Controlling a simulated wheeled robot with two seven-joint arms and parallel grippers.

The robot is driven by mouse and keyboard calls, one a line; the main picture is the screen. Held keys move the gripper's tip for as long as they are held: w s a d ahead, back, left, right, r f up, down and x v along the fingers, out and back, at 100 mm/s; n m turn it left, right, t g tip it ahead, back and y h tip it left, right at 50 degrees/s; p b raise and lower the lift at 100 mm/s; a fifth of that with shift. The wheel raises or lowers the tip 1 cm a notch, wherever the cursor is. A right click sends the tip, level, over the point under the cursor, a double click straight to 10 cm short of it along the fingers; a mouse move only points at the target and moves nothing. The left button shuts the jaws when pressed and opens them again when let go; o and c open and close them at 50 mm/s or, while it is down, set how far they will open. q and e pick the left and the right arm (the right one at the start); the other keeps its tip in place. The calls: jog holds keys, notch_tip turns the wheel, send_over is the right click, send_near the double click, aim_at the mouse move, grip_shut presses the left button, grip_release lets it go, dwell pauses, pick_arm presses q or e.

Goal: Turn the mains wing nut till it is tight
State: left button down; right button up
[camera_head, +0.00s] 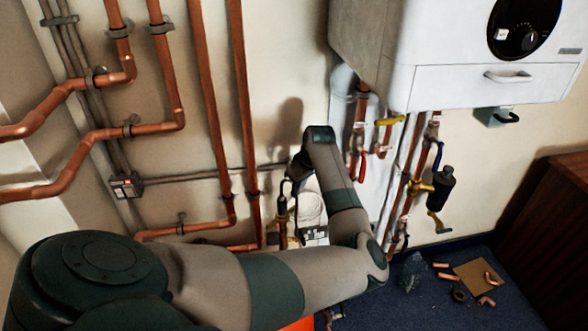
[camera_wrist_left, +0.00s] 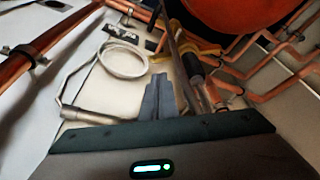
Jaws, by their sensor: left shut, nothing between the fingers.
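My left gripper (camera_head: 293,177) is in front of the wall near the middle of the head view, partly hidden by its own wrist. In the left wrist view its fingers (camera_wrist_left: 158,97) are together and empty. A slim dark fitting with brass parts (camera_head: 282,207) stands on a pipe just below the gripper in the head view. In the left wrist view a yellow part (camera_wrist_left: 202,49) and a dark cylinder lie just beyond the fingertips, to their right. I cannot make out for certain which part is the mains wing nut. My right gripper is not in view.
A white boiler (camera_head: 400,50) hangs at the upper right, with pipes and coloured valve handles beneath. Copper pipes (camera_head: 215,100) run along the wall at left. Loose copper pieces lie by a brown sheet (camera_head: 476,277) on the blue floor. A large orange round body (camera_wrist_left: 228,14) is close in the left wrist view.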

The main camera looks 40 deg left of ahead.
pick_arm(q)
jog(key=v, duration=1.1)
jog(key=shift+b, duration=0.35)
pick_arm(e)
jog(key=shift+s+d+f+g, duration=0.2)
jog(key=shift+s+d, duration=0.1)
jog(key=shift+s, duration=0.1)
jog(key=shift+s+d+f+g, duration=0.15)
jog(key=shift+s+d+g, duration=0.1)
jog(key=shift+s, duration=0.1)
